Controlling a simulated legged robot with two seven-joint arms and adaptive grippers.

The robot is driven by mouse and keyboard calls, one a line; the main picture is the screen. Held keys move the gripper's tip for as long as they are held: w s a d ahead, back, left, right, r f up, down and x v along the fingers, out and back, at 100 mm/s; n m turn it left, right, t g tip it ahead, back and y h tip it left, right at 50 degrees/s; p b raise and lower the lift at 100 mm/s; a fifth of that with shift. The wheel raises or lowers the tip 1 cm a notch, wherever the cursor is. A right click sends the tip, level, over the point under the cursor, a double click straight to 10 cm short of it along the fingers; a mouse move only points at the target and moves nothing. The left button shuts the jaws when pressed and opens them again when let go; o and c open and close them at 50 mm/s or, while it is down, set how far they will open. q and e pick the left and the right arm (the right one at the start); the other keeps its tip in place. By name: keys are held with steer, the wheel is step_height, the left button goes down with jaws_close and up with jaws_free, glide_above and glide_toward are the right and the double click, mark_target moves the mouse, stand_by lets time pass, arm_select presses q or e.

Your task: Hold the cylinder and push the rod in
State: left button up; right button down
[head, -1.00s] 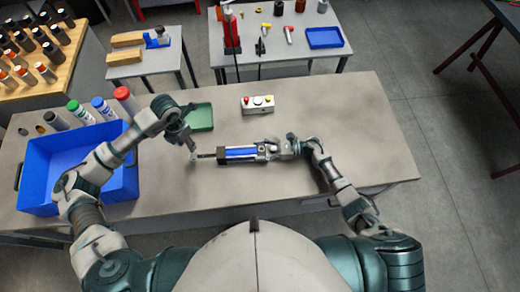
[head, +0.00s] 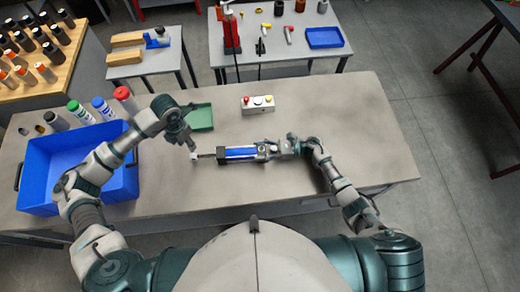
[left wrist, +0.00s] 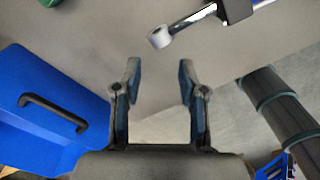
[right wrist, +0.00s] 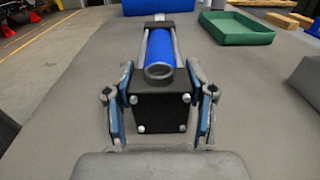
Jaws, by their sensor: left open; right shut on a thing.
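The cylinder (head: 240,153) has a blue body and black end caps and lies sideways on the table. Its metal rod (head: 206,156) sticks out to the left and ends in a pale round eye (head: 194,156). My right gripper (right wrist: 160,98) is shut on the cylinder's black end cap (right wrist: 160,112), with one finger on each side. My left gripper (head: 191,147) is open and empty beside the rod end. In the left wrist view, the rod eye (left wrist: 160,37) lies beyond the open fingertips (left wrist: 160,72), apart from them.
A blue bin (head: 60,160) stands at the table's left, with several capped tubes (head: 104,108) behind it. A green tray (head: 200,117) and a button box (head: 258,104) lie behind the cylinder. The table's right part (head: 355,120) is clear.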

mark_target(193, 155)
arm_select(q)
steer(key=shift+o, duration=1)
step_height(193, 155, down, 10)
steer(key=m, duration=1.1)
steer(key=shift+d+f, duration=0.1)
steer(key=shift+d, duration=0.05)
jaws_close()
